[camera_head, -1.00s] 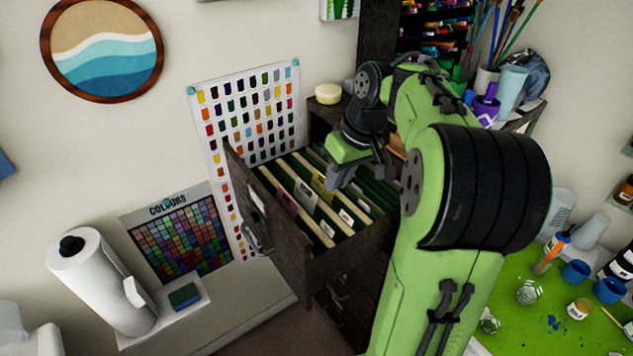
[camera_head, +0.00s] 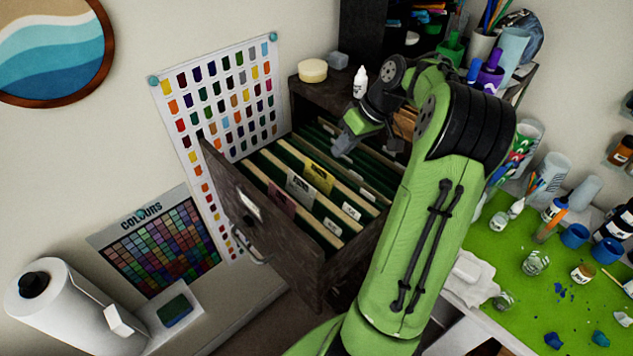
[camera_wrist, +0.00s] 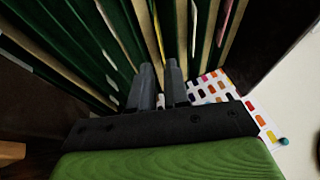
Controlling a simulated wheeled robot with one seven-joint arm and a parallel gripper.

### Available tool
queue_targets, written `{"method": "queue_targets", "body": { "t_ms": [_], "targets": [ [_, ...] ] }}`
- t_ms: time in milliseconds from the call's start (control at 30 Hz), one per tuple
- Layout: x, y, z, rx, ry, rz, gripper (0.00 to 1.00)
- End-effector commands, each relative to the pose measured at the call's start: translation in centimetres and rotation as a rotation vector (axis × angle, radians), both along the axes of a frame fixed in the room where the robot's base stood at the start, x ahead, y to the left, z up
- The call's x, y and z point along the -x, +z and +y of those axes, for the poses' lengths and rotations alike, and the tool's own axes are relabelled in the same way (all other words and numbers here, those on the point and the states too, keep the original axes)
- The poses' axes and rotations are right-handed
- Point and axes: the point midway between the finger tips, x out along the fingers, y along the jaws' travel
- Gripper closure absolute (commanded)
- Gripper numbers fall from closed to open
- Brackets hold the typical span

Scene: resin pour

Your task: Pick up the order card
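The open drawer (camera_head: 258,222) holds green hanging files with pale wooden dividers and small white labels. Three larger cards stand among the files: a yellow one (camera_head: 318,177), a white one with dark print (camera_head: 300,189) and a pink one (camera_head: 281,203). Their print is too small to read, so I cannot tell for certain which is the order card. My gripper (camera_head: 343,146) is above the files, behind and right of the yellow card. In the wrist view, its fingers (camera_wrist: 160,78) point at the files with a narrow empty gap. The cards show there only as thin edges.
A white bottle (camera_head: 360,82) and a round cream tub (camera_head: 312,71) stand on the cabinet top behind the drawer. A colour chart (camera_head: 230,95) hangs on the wall to the left. The green work mat (camera_head: 540,290) with jars and cups lies to the right.

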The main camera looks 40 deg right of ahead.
Motion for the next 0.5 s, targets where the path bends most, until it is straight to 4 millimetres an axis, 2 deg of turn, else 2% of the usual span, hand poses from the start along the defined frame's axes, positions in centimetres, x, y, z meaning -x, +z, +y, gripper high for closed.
{"method": "queue_targets", "body": {
  "t_ms": [33, 100, 267, 500],
  "targets": [
    [-0.5, -1.3, 0.5, -0.002, 0.004, 0.002, 0.84],
    [-0.9, -2.3, 0.7, -0.002, 0.003, 0.001, 0.84],
    [-1.7, -3.7, 1.3, -0.002, 0.001, 0.002, 0.84],
    [-3.4, -7.1, 2.4, -0.001, 0.001, 0.002, 0.84]
  ]
}}
